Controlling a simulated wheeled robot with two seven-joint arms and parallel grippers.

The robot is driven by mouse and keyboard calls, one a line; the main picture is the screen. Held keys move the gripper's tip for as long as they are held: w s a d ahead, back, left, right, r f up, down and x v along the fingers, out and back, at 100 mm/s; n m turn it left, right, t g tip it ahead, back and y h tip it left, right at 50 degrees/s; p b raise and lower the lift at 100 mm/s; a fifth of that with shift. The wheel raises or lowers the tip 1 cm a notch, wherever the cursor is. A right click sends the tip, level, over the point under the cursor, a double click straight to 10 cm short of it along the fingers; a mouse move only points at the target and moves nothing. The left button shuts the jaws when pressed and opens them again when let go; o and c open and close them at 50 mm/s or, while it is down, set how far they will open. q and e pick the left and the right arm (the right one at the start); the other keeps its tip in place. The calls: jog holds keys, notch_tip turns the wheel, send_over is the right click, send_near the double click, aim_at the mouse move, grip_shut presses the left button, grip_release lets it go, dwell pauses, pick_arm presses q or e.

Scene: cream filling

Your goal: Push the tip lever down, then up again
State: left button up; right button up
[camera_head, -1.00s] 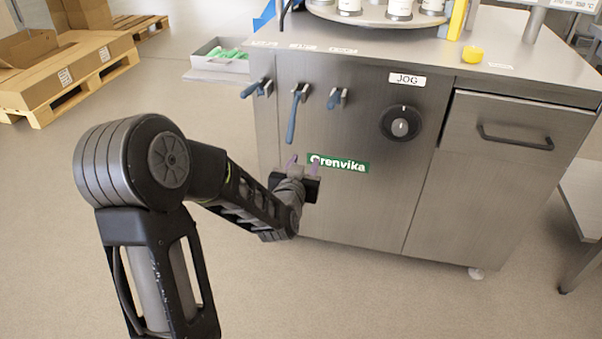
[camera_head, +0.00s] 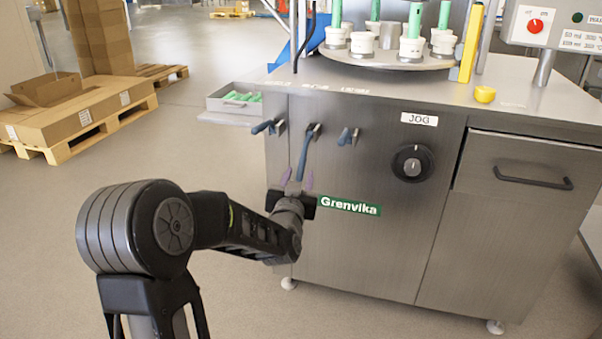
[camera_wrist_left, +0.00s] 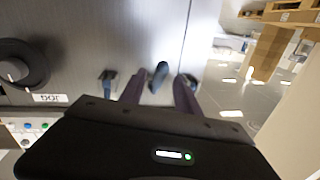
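Three blue-handled levers sit in a row on the front of a steel cabinet: a left lever (camera_head: 264,127), a middle lever (camera_head: 303,156) and a right lever (camera_head: 345,137). The labels above them are too small to read, so I cannot tell which is the tip lever. The middle handle slants longest downward. My left gripper (camera_head: 298,179) is open, its two purple fingers either side of the middle lever's lower end. In the left wrist view the middle lever (camera_wrist_left: 158,76) shows between the spread fingers (camera_wrist_left: 158,92); contact cannot be told. My right gripper is out of view.
A black JOG knob (camera_head: 412,163) and a green Grenvika label (camera_head: 350,206) are on the cabinet front (camera_head: 370,250). A drawer with a handle (camera_head: 532,178) is at right. A grey tray (camera_head: 235,106) juts out at left. Pallets with boxes (camera_head: 70,115) stand back left.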

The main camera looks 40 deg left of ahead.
aim_at(300, 172)
pick_arm(q)
jog(key=shift+x, duration=1.85)
grip_shut()
